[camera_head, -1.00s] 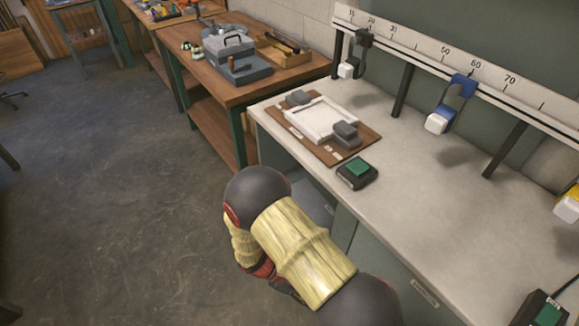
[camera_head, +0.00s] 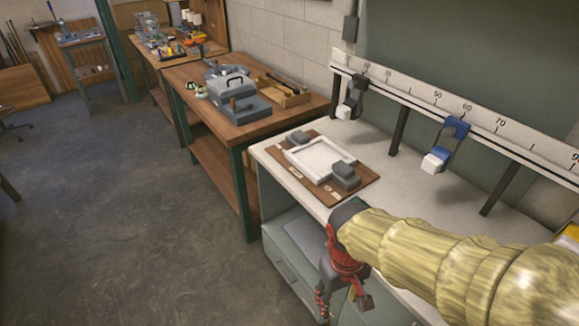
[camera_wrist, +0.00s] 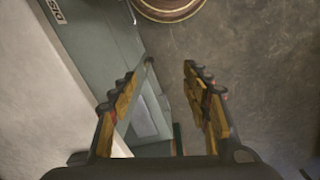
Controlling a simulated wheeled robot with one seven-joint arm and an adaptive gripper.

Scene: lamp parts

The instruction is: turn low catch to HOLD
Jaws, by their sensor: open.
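A brown board (camera_head: 318,194) lies on the light bench top with a white frame (camera_head: 300,157) on it. One grey block, perhaps a catch, (camera_head: 298,137) sits at the frame's far left corner. Another grey block (camera_head: 345,176) sits at its near right corner. I cannot tell which is the low catch; the small labels on the board are unreadable. My gripper (camera_head: 340,300) hangs below the bench top at the cabinet front, apart from the board. In the wrist view my gripper (camera_wrist: 167,70) is open and empty, with floor and cabinet beyond its fingers.
The bench's front edge (camera_head: 292,190) lies between my gripper and the board. A numbered rail (camera_head: 440,95) with a black clamp (camera_head: 350,98) and a blue clamp (camera_head: 447,143) runs behind. A wooden table (camera_head: 205,75) with a grey toolbox (camera_head: 235,90) stands at the left.

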